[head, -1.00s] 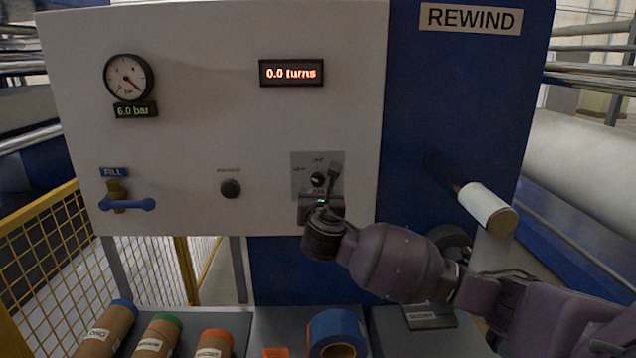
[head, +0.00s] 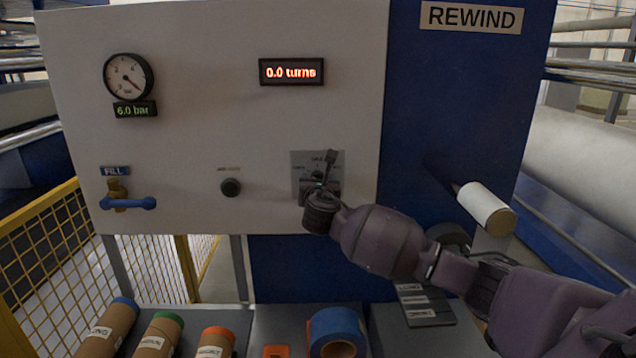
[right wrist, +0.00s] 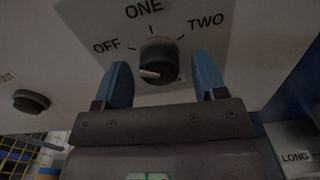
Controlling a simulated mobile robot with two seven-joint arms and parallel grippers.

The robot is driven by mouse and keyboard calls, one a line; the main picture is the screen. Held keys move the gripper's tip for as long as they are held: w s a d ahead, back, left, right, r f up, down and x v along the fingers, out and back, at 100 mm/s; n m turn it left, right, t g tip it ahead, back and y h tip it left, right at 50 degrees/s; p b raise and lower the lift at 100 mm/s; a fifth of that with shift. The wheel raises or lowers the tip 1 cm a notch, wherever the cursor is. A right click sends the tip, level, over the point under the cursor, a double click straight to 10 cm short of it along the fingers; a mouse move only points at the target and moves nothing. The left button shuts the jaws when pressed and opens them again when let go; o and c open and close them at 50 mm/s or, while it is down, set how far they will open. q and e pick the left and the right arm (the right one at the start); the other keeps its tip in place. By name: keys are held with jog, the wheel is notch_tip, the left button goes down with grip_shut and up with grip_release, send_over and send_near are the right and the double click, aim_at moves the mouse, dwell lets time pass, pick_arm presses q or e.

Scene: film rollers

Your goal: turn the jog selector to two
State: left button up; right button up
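The jog selector (right wrist: 158,62) is a round black knob on a grey plate (head: 338,158), with OFF, ONE and TWO printed around it. Its white mark points left, on the OFF side, in the right wrist view. My right gripper (right wrist: 161,60) is open, with one blue finger on each side of the knob. A gap shows between the knob and each finger; I see no contact. In the head view the right gripper (head: 323,176) is in front of the plate and hides most of the knob. My left gripper is not in view.
The white panel also carries a black button (head: 230,187), a blue-handled FILL valve (head: 127,203), a pressure gauge (head: 128,77) and a display (head: 291,72) reading 0.0 turns. A roller (head: 486,207) sticks out at right. Rolls (head: 338,333) lie below.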

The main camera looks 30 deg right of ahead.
jog(key=c, duration=0.9)
jog(key=shift+o, duration=0.2)
jog(key=shift+m, duration=0.3)
pick_arm(q)
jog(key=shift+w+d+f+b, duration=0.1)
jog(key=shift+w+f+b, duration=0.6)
jog(key=shift+b, duration=1)
pick_arm(e)
jog(key=shift+a+r+m, duration=0.1)
jog(key=shift+m, duration=5.75)
jog(key=shift+r+m, duration=0.1)
jog(key=shift+m, duration=5.75)
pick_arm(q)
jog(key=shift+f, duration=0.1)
pick_arm(e)
jog(key=o, duration=0.9)
